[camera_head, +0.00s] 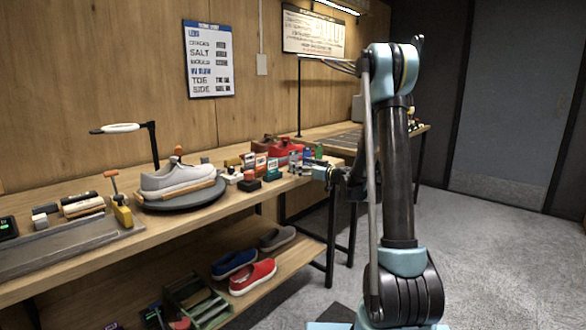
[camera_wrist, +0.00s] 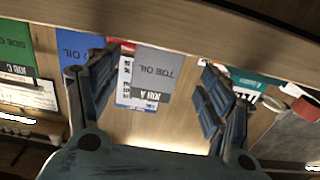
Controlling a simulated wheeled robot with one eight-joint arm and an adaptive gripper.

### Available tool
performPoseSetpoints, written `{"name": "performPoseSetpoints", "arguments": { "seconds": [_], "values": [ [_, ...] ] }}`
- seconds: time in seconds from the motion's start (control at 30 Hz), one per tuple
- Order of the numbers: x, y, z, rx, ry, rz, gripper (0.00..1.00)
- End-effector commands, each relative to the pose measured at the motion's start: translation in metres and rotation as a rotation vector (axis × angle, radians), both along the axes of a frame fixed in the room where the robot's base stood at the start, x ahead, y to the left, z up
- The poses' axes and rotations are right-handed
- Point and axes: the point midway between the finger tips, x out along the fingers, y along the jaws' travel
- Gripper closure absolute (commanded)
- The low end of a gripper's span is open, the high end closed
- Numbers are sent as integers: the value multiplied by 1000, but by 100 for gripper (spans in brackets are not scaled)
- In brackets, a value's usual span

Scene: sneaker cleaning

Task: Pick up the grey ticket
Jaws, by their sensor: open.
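The grey ticket (camera_wrist: 157,67) shows in the wrist view, with upside-down "TOE OIL" and "JOB A" lettering on it. My gripper (camera_wrist: 160,72) is open, with one blue-padded finger on each side of the ticket and a visible gap to each. I cannot tell how far the fingertips are from the ticket in depth. In the head view my gripper (camera_head: 322,173) is at the front edge of the bench, beside a row of small coloured cards. I cannot pick out the grey ticket in the head view.
A blue ticket (camera_wrist: 80,48) and a green ticket (camera_wrist: 17,50) stand left of my gripper in the wrist view; another green card (camera_wrist: 255,82) is to the right. A grey sneaker (camera_head: 178,176) rests on a round stand. Shoes lie on the lower shelf (camera_head: 300,252).

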Motion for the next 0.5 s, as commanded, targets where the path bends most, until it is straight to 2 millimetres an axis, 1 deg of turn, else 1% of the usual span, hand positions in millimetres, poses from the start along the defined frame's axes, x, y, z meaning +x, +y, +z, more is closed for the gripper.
{"name": "performPoseSetpoints", "arguments": {
  "seconds": [0.17, 0.4, 0.5],
  "values": [
    [9, 9, 1, 0, 0, 2, 27],
    [30, 33, 3, 0, 0, 3, 27],
    [35, 38, 3, 0, 0, 1, 27]
  ]
}}
